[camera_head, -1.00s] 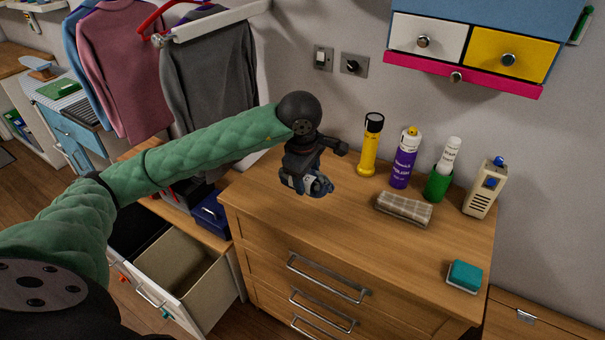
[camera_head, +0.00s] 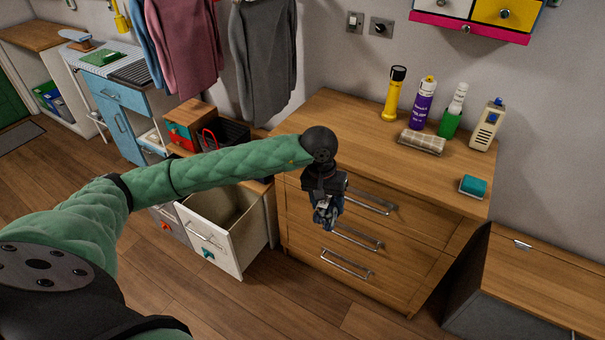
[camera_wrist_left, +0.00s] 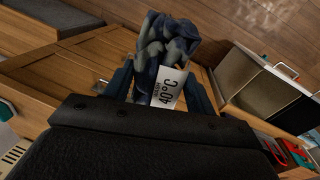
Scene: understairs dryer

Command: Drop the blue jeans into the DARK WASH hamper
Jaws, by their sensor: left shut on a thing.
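My left gripper (camera_head: 326,205) is shut on a bunched dark blue and grey-blue cloth, the blue jeans (camera_head: 327,215), in front of the wooden chest of drawers. The jeans also show in the left wrist view (camera_wrist_left: 168,45), with a white "40°C" tag between the fingers. Two open pull-out hampers are left of the chest: a cream one with a teal mark (camera_head: 222,250), and one with a red mark (camera_head: 168,226), partly hidden by my arm. No DARK WASH label is readable. The jeans hang right of both hampers. My right gripper is out of view.
The chest of drawers (camera_head: 350,130) carries a flashlight (camera_head: 394,93), a purple can (camera_head: 423,103), a folded cloth (camera_head: 421,142) and a teal sponge (camera_head: 473,186). A wooden-topped box (camera_head: 540,275) stands at right. Floor in front is clear.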

